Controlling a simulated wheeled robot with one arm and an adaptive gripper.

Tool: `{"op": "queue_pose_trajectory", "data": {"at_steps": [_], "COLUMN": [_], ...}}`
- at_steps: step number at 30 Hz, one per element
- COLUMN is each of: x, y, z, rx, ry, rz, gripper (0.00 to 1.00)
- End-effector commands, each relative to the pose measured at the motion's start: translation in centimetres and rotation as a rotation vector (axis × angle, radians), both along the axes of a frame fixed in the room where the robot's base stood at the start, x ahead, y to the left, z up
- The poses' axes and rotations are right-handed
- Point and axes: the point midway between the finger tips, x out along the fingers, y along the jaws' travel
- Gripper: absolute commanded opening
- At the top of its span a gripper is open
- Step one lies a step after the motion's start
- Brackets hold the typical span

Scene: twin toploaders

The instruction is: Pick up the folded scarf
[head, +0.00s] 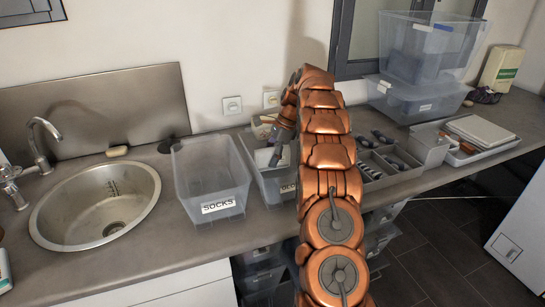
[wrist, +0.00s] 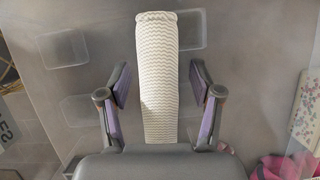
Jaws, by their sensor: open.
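The folded scarf (wrist: 157,40) is a white, ribbed, narrow roll in the wrist view. It runs from the top middle down to the palm of my gripper (wrist: 160,85). My gripper is open, with one finger on each side of the scarf and visible gaps between. The scarf's lower end is hidden by the palm. In the head view my gripper (head: 280,140) is over the clear bin (head: 248,153) behind my arm. I cannot make out the scarf for certain there.
A clear bin labelled SOCKS (head: 212,180) stands to the left, beside the sink (head: 97,205). A divided tray (head: 388,165) stands to the right. In the wrist view, a pink item (wrist: 283,167) and a patterned item (wrist: 306,110) lie at the right.

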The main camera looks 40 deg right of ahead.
Motion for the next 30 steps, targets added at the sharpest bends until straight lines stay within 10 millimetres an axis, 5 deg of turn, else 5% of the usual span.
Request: {"op": "queue_pose_trajectory", "data": {"at_steps": [30], "x": [0.1], "y": [0.5], "z": [-1.7], "rx": [0.0], "ry": [0.0], "rz": [0.0], "gripper": [0.65]}}
